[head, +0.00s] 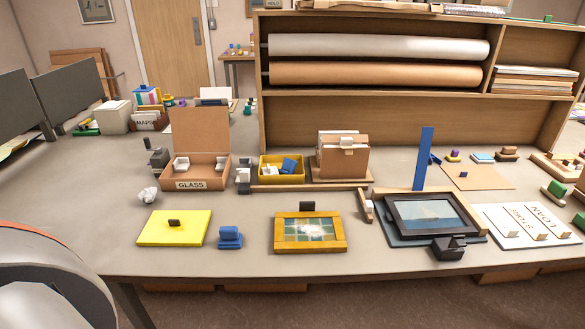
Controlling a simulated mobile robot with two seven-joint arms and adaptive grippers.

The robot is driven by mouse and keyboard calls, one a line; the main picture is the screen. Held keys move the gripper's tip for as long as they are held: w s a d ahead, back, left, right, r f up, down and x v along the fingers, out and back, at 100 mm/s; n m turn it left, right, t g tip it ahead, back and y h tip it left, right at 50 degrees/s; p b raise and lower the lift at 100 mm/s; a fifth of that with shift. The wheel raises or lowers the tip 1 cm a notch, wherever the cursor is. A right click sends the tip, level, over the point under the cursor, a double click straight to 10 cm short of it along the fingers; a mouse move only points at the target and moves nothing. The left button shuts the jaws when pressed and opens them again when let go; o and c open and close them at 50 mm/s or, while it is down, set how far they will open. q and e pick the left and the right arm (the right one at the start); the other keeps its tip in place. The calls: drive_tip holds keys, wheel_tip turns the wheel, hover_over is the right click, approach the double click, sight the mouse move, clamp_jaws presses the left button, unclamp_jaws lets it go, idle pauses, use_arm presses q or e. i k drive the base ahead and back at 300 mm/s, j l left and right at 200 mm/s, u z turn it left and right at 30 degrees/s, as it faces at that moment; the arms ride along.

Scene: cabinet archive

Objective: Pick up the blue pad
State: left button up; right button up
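A small blue block-like piece (230,238) with a raised top sits on the table near its front edge, just right of the yellow sheet (160,229). It may be the blue pad. Another blue piece (289,166) lies tilted in the yellow tray (265,178) farther back, beside white pieces, so I cannot tell for sure which one is the pad. Neither of my grippers shows in the head view.
A framed tile picture (310,246) lies right of the blue block, and a dark framed picture (393,217) farther right. An open box marked GLASS (186,186) and a crumpled white lump (147,195) stand behind. Bare table surrounds the blue block.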

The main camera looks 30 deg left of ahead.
sight(229, 239)
drive_tip(key=u, duration=1.45)
